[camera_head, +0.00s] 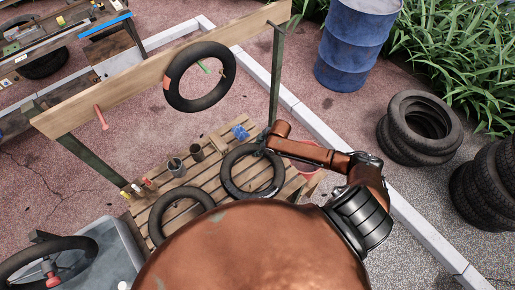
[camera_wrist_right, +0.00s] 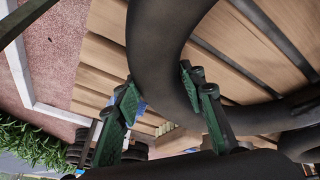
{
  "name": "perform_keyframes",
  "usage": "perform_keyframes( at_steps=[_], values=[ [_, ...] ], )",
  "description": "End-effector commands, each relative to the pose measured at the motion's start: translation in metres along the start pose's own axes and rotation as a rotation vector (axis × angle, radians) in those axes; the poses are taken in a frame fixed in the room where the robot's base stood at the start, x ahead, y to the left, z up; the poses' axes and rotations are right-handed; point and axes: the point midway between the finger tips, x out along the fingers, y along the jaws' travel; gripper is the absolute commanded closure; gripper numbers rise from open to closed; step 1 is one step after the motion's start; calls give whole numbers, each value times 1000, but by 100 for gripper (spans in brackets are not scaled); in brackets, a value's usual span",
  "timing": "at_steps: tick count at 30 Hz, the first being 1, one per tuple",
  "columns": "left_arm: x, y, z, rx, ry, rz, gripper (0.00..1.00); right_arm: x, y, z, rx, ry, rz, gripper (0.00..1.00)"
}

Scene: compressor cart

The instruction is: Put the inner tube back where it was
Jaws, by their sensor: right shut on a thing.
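A black inner tube (camera_head: 226,176) is over the right part of a slatted wooden pallet table (camera_head: 205,172). My right gripper (camera_head: 262,147) is at the tube's far edge in the head view. In the right wrist view the gripper (camera_wrist_right: 158,80) has its green-padded fingers on both sides of the tube (camera_wrist_right: 155,35) and is shut on it. I cannot tell whether the tube touches the slats. A second black tube (camera_head: 156,217) lies on the pallet to the left, partly hidden by my body. A third tube (camera_head: 194,104) with a reddish patch hangs on a wooden board (camera_head: 130,88). My left gripper is not in view.
A grey tub (camera_head: 112,245) with a tube (camera_head: 70,243) is at lower left. Cans (camera_head: 176,166) and bottles stand on the pallet's left part. A red bucket (camera_head: 311,177) stands by its right end. Stacked tyres (camera_head: 420,125) and a blue barrel (camera_head: 352,45) are on the right.

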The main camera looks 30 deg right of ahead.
Motion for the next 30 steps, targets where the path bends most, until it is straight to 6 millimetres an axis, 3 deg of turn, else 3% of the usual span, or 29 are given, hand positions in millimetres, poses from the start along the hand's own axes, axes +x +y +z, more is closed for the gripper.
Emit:
perform_keyframes(
  at_steps=[5,6,13,23,30],
  values=[
    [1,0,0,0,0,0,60,2,0,0,1,1,1,84],
    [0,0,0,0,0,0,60,1,0,1,0,-1,0,60],
    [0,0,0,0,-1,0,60,1,0,1,0,0,0,45],
    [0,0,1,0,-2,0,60,-2,1,0,0,0,1,45],
    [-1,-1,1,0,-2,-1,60,-40,1,1,-3,-1,3,45]
  ],
)
